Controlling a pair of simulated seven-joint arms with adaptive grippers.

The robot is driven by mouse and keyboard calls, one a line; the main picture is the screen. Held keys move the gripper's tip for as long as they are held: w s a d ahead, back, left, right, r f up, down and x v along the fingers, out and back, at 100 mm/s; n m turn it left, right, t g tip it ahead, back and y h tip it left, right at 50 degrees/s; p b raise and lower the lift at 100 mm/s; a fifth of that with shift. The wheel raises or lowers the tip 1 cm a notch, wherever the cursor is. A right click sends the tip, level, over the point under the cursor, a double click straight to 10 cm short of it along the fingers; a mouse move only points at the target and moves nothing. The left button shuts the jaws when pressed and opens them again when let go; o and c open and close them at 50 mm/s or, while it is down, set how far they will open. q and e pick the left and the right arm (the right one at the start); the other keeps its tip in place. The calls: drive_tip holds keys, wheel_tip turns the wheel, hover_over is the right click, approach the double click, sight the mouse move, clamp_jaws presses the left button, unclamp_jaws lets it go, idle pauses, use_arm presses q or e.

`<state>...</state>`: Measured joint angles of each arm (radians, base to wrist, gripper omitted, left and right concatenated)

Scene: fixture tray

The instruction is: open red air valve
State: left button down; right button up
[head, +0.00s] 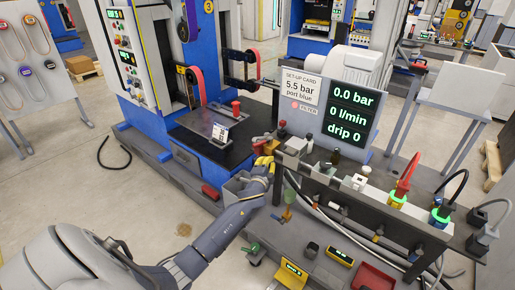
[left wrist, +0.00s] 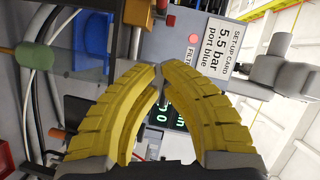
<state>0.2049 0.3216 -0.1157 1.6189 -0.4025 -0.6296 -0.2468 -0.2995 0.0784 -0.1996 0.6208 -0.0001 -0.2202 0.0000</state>
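My left gripper (head: 262,163) has yellow fingers and is at the left end of the grey air manifold (head: 325,180). In the left wrist view its fingertips (left wrist: 161,70) come together with nothing visible between them. A small red part (head: 257,141) is just behind the gripper; I cannot tell whether it is a valve. I cannot tell which part is the red air valve. My right gripper is not in view.
A display (head: 351,112) reads 0.0 bar, 0 l/min, drip 0; a set-up card (head: 296,92) beside it says 5.5 bar, port blue. A blue machine (head: 160,60) stands at the left. A red tray (head: 372,277) and a yellow gauge (head: 340,257) lie low in front.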

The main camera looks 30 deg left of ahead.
sight(256, 144)
use_arm(q)
drive_tip(key=shift+m+y, duration=0.3)
drive_tip(key=shift+y, duration=0.2)
drive_tip(key=shift+w+a+f, duration=0.35)
drive_tip(key=shift+w+a, duration=1.15)
drive_tip(key=shift+w, duration=0.2)
drive_tip(key=shift+w+a+f, duration=0.4)
drive_tip(key=shift+w+a, duration=1.1)
drive_tip(key=shift+w, duration=0.2)
drive_tip(key=shift+w+a+f, duration=0.35)
drive_tip(key=shift+w+a, duration=1.15)
drive_tip(key=shift+w, duration=0.2)
drive_tip(key=shift+a+m+h, duration=0.25)
drive_tip(key=shift+m+h, duration=0.15)
drive_tip(key=shift+h, duration=0.1)
drive_tip(key=shift+a+m+h, duration=0.3)
drive_tip(key=shift+a+h, duration=0.1)
drive_tip(key=shift+a, duration=0.25)
drive_tip(key=shift+w+a, duration=0.2)
drive_tip(key=shift+a, duration=0.9)
